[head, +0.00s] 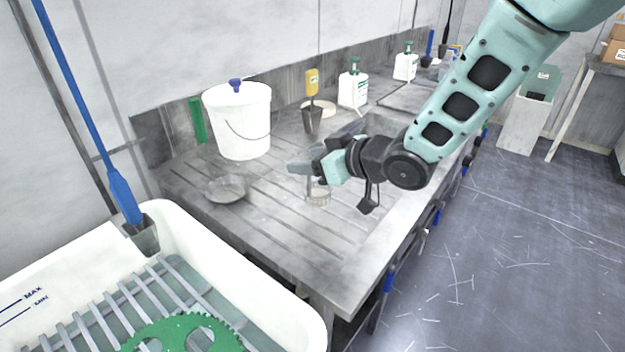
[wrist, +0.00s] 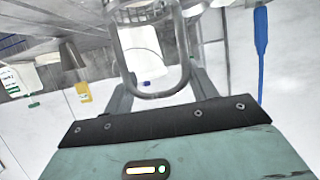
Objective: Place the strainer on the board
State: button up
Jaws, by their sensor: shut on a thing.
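My gripper (head: 308,170) is shut on the strainer (head: 318,196), a small round metal mesh cup with a looped handle. In the wrist view the strainer's handle (wrist: 184,55) stands between my two fingers, and its basket is partly cut off at the top edge. The board (head: 275,235) is the grey grooved draining surface beside the sink. The strainer hangs over the middle of the board, basket downward. I cannot tell whether its underside touches the board.
A white tub (head: 250,285) with a rack and green gear is at front left. The board's front part is clear.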

jog(key=shift+f, duration=2.05)
jog(key=shift+f, duration=0.1)
jog(key=shift+f, duration=0.15)
jog(key=o, duration=1.3)
jog(key=shift+o, duration=0.2)
